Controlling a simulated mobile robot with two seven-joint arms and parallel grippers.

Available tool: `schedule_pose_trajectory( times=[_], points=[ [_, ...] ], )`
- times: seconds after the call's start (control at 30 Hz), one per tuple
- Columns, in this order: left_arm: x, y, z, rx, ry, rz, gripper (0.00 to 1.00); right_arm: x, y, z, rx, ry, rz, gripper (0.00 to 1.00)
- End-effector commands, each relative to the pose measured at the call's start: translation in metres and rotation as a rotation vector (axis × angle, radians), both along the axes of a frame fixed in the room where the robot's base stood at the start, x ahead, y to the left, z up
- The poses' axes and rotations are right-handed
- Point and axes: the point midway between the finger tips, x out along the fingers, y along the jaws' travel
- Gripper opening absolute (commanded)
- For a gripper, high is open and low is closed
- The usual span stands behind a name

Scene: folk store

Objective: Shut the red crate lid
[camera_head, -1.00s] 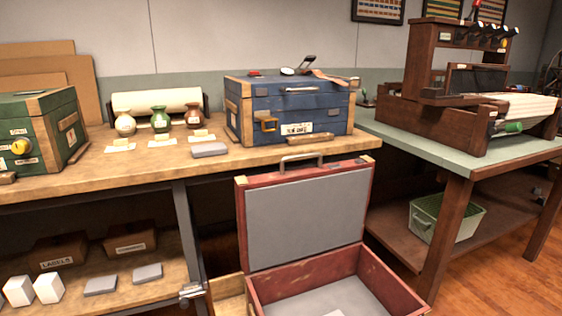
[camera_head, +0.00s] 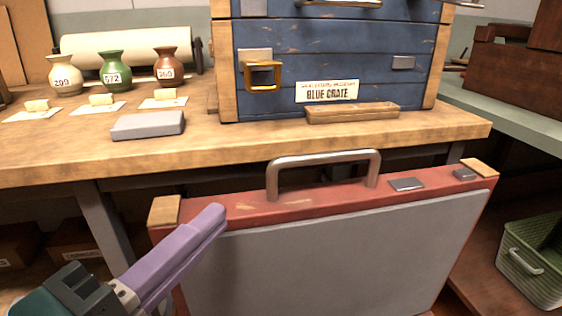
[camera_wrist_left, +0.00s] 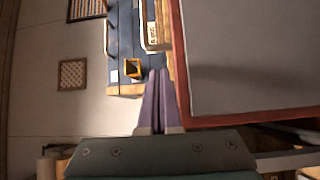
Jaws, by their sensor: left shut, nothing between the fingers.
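The red crate lid (camera_head: 340,250) stands open and upright in the head view, its grey inner panel facing me and a metal handle (camera_head: 322,160) on its top edge. My left gripper (camera_head: 215,218) is shut and empty, its purple fingers in front of the lid's upper left corner. In the left wrist view the fingers (camera_wrist_left: 158,85) point up beside the lid's red edge (camera_wrist_left: 181,70). I cannot tell whether they touch it. The crate's lower box is out of view now. My right gripper is not in view.
A wooden workbench (camera_head: 60,165) runs behind the lid. The blue crate (camera_head: 330,75), a grey block (camera_head: 148,125) and three small vases, one of them green (camera_head: 115,70), stand on it. A green basket (camera_head: 535,260) is at the lower right.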

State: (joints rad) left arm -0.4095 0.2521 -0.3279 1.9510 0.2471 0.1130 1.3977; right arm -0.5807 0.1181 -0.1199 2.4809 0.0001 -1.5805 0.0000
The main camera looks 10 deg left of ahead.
Motion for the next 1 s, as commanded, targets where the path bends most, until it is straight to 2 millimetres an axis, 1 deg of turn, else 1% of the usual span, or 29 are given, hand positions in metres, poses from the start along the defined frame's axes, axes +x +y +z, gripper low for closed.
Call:
schedule_pose_trajectory(
  times=[0.03, 0.2, 0.3, 0.43, 0.6, 1.0],
  points=[
    [0.009, -0.004, 0.001, -0.003, -0.005, 0.001, 0.0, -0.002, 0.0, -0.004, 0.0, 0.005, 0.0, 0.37],
    [0.04, -0.015, 0.0, -0.001, -0.005, 0.001, 0.0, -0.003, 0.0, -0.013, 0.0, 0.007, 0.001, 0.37],
    [0.055, -0.021, 0.001, 0.001, -0.005, 0.001, 0.0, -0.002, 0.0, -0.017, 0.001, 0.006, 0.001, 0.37],
    [0.069, -0.027, 0.001, 0.001, -0.004, 0.0, 0.0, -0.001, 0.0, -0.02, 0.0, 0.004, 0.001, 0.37],
    [0.076, -0.03, 0.002, 0.003, 0.0, 0.0, 0.0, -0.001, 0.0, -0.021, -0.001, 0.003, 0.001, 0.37],
    [0.075, -0.031, 0.002, 0.004, -0.005, 0.0, 0.0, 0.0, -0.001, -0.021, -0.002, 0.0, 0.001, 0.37]
  ],
)
